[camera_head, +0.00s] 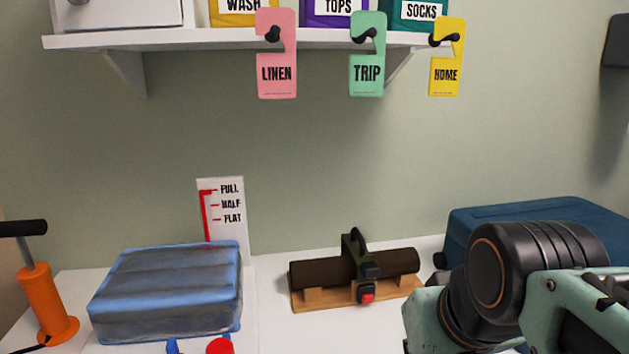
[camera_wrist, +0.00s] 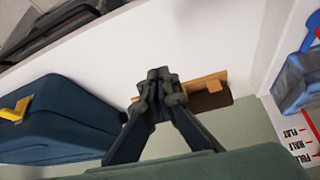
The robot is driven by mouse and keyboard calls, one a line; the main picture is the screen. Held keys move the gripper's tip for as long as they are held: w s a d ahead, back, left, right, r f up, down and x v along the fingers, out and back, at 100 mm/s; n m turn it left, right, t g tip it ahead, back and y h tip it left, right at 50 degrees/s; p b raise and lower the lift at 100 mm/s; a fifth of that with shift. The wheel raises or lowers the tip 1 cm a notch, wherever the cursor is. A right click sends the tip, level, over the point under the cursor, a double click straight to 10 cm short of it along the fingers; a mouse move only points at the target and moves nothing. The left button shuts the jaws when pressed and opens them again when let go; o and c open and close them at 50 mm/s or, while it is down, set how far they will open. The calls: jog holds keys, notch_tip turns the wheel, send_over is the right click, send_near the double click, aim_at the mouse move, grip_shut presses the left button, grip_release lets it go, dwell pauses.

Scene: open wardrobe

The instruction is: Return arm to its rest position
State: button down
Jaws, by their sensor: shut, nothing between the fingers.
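My gripper (camera_wrist: 158,84) shows in the wrist view with its fingers together and nothing between them. Behind it in that view lies the wooden stand with a dark brown roll (camera_wrist: 208,100), partly hidden by the fingers. In the head view my arm fills the lower right corner, and the gripper itself is out of sight there. The same brown roll (camera_head: 310,273) rests on its wooden stand, with a black strap and a red button, left of my arm.
A blue case (camera_head: 520,212) stands behind my arm at right. A blue-grey packed bag (camera_head: 165,290), an orange pump (camera_head: 48,300) and a fill gauge card (camera_head: 228,215) are at left. Pink, green and yellow tags hang from the shelf (camera_head: 200,40) above. White surface between bag and stand is clear.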

notch_tip(320, 180, down, 4)
jog(key=s+m, duration=0.1)
jog(key=s, duration=0.1)
notch_tip(320, 180, up, 36)
jog(key=p, duration=3.6)
jog(key=shift+w+r, duration=0.15)
jog(key=shift+w, duration=0.2)
jog(key=shift+a, duration=0.4)
